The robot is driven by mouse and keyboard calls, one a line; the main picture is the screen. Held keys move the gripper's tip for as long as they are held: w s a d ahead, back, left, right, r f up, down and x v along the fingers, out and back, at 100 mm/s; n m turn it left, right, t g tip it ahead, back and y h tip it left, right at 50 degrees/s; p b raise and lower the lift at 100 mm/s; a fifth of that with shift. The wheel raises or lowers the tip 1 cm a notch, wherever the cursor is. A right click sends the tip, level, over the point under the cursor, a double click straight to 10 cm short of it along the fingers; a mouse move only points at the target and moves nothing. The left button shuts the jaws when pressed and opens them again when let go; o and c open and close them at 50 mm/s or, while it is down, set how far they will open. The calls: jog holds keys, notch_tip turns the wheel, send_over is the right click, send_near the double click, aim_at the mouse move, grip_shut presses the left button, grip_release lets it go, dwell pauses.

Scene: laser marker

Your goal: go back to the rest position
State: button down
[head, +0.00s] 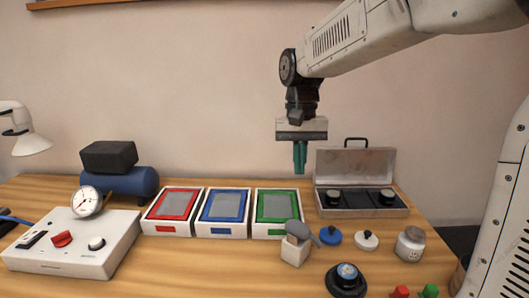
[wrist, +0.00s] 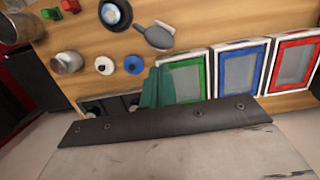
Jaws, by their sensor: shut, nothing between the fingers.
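My gripper (head: 300,172) hangs in the air above the back of the table, pointing down. Its green fingers are together with nothing between them. It is a little left of the open grey case (head: 355,165) and above and behind the green-framed tray (head: 262,233). In the wrist view the shut green fingers (wrist: 157,90) show at the middle, in front of part of the case and beside the green-framed tray. The gripper touches nothing that I can see.
Red (head: 165,232) and blue (head: 221,233) trays stand left of the green one. A control box with gauge (head: 75,255) is at left. A grey-handled tool in a holder (head: 294,250), blue (head: 330,238) and white (head: 366,241) knobs, a jar (head: 409,246) and a black round base (head: 346,283) stand at right.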

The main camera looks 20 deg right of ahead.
jog(key=s+d+f+n+t, duration=0.1)
jog(key=s, duration=1.1)
jog(key=s+d+f+n+t, duration=0.1)
jog(key=s+f+n+t, duration=0.1)
jog(key=s, duration=1)
jog(key=shift+s+f+n, duration=0.25)
jog(key=shift+s+n, duration=0.05)
